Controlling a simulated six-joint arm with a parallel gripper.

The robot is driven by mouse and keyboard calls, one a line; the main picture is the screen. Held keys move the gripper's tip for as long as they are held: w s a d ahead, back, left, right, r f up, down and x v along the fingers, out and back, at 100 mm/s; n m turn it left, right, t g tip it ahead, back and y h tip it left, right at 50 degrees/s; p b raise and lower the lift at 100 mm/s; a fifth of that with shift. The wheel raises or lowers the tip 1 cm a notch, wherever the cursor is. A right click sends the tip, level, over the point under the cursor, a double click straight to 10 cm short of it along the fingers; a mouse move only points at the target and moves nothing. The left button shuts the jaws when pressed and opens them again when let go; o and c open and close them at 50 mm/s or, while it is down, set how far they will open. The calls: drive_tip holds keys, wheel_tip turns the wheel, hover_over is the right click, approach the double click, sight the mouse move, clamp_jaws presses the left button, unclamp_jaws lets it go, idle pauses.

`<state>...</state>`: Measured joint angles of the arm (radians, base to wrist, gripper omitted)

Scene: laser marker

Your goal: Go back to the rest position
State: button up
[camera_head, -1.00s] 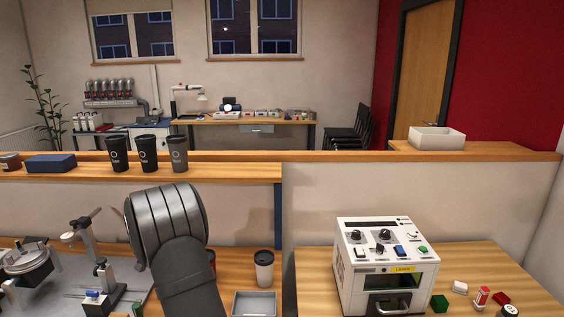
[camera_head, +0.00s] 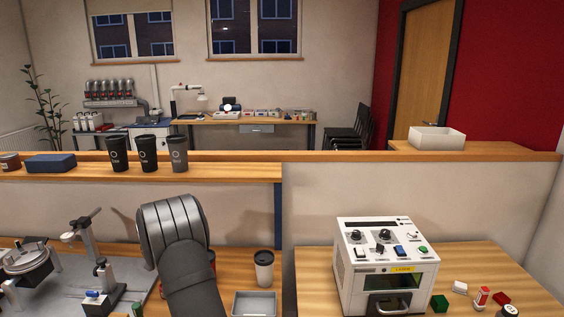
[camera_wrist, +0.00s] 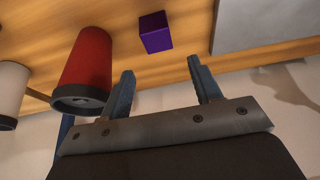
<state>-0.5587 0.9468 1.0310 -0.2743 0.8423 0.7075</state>
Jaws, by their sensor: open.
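My gripper (camera_wrist: 163,88) shows in the wrist view with its two blue-grey fingers spread apart and nothing between them. In the head view my arm rises at the lower left of centre, and the gripper itself is hidden there. A purple block (camera_wrist: 155,33) is on the wood surface beyond the fingertips.
A white laser marker (camera_head: 372,265) stands on the right table. A white cup (camera_head: 264,267) and grey tray (camera_head: 255,303) are right of my arm. Metal apparatus (camera_head: 85,240) stands at left. Several black cups (camera_head: 148,153) line the ledge. Small blocks (camera_head: 439,302) lie right of the machine.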

drive_tip(key=d+r, duration=0.2)
drive_tip(key=w+d+r, duration=0.1)
drive_tip(key=d+r, duration=0.2)
drive_tip(key=d, duration=0.2)
drive_tip(key=shift+w+r, duration=0.25)
drive_tip(key=shift+r, duration=0.15)
drive_tip(key=shift+n+y, duration=0.3)
drive_tip(key=shift+n, duration=0.5)
drive_tip(key=s+d+r, duration=0.1)
drive_tip(key=d, duration=0.6)
drive_tip(key=s+d+r, duration=0.1)
drive_tip(key=d, duration=0.7)
drive_tip(key=s+d+r, duration=0.1)
drive_tip(key=d, duration=0.6)
drive_tip(key=shift+d+r, duration=0.1)
drive_tip(key=shift+d, duration=0.25)
drive_tip(key=shift+m, duration=0.8)
drive_tip(key=s+d+f, duration=0.3)
drive_tip(key=d+f, duration=0.1)
drive_tip(key=s+d+f, duration=0.3)
drive_tip(key=d+f, duration=0.2)
drive_tip(key=s+d+f, duration=0.4)
drive_tip(key=shift+d+f, duration=0.2)
drive_tip(key=shift+f, duration=0.2)
drive_tip(key=shift+o, duration=0.2)
